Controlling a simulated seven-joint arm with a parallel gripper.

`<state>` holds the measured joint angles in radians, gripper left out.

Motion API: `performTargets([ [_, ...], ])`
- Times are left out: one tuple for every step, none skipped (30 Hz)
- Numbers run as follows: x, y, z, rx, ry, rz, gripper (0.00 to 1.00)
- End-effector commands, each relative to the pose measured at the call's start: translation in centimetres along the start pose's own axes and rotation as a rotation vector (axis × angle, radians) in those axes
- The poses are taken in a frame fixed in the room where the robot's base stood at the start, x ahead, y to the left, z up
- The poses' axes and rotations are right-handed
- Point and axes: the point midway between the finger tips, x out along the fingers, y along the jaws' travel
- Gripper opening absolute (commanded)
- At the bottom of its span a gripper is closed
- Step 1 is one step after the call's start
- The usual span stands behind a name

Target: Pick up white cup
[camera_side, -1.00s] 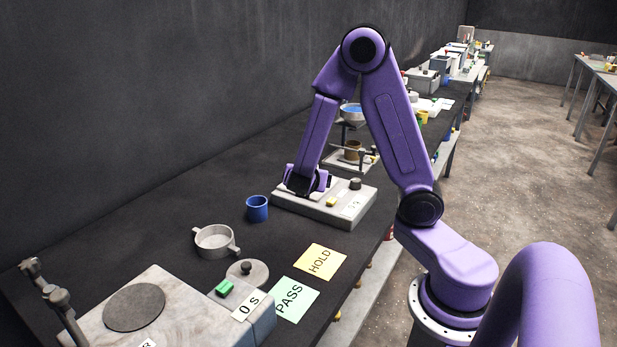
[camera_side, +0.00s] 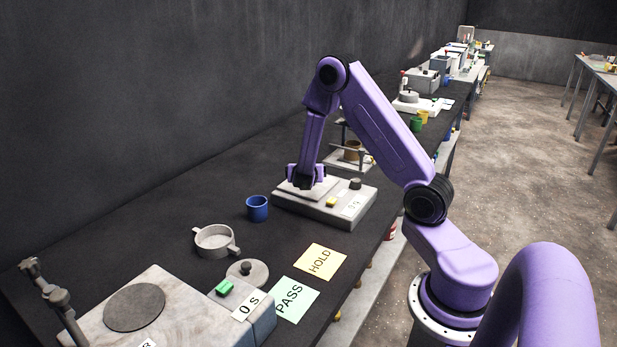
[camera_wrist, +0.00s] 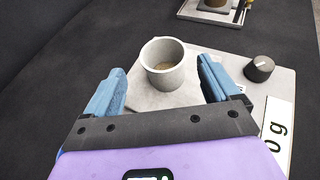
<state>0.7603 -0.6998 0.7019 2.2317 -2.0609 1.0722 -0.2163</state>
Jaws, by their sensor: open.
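My gripper (camera_wrist: 160,70) is open, with one blue finger on each side of the cup's near part. In the side view my gripper (camera_side: 306,178) is low over the scale (camera_side: 330,212), and the cup cannot be made out there.
A blue cup (camera_side: 257,208), a two-handled grey pan (camera_side: 214,241) and a round lid (camera_side: 247,272) stand left of the scale. A stand with a brown cup (camera_side: 352,150) is behind it. HOLD (camera_side: 321,261) and PASS (camera_side: 292,298) cards lie in front.

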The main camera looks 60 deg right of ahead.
Motion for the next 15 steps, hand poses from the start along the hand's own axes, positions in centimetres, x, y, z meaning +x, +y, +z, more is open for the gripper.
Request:
performTargets([
  [0.5, -0.1, 0.0, 0.0, 0.001, -0.002, 0.89],
  [0.7, -0.1, 0.0, -0.001, 0.001, -0.001, 0.89],
  [0.9, 0.0, 0.0, -0.001, 0.001, 0.0, 0.89],
  [1.0, 0.0, 0.0, -0.001, 0.001, 0.0, 0.89],
  [1.1, 0.0, 0.0, -0.001, 0.001, 0.0, 0.89],
  [1.4, -0.1, 0.0, 0.0, 0.001, -0.001, 0.89],
  [1.6, -0.2, 0.0, 0.0, 0.001, -0.002, 0.89],
  [1.9, -0.2, -0.1, 0.0, 0.001, -0.003, 0.89],
  [2.5, -0.3, -0.1, 0.0, 0.001, -0.003, 0.89],
  [2.9, -0.4, -0.1, -0.001, 0.001, -0.003, 0.89],
  [3.4, -0.5, -0.1, 0.0, 0.0, -0.003, 0.89],
  [4.0, -0.6, -0.1, 0.0, 0.0, -0.003, 0.89],
  [4.4, -0.6, -0.2, -0.001, 0.0, -0.003, 0.89],
  [4.8, -0.5, -0.1, 0.0, 0.0, -0.002, 0.89],
  [5.2, -0.5, -0.2, 0.0, 0.001, -0.002, 0.89],
])
